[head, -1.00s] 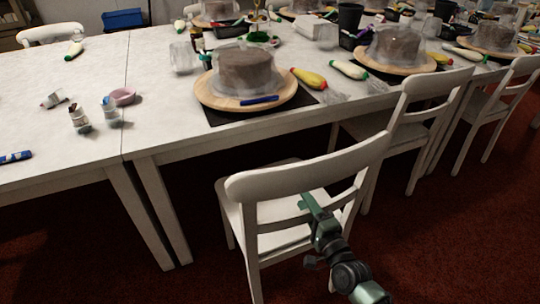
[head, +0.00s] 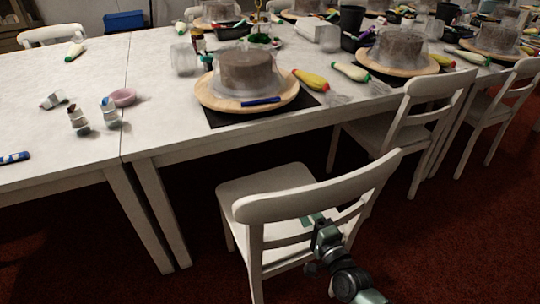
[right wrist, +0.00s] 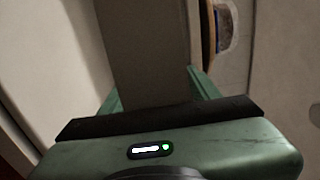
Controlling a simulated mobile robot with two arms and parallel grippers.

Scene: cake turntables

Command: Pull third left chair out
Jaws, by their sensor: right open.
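The white chair (head: 315,190) nearest me stands at the front edge of the long table, with its back toward me. Part of its seat (head: 265,181) shows in front of the table edge. My right gripper (head: 314,219) is at the chair's back, below the top rail, with its fingers partly hidden among the slats. The gripper is open, and I cannot tell whether a finger touches the slat. My left gripper is out of view.
The white table (head: 165,100) carries cakes on round wooden turntables (head: 225,98), piping bags and small pots. Another white chair (head: 425,95) stands to the right, with more beyond it. Red carpet (head: 430,240) lies open at the lower right.

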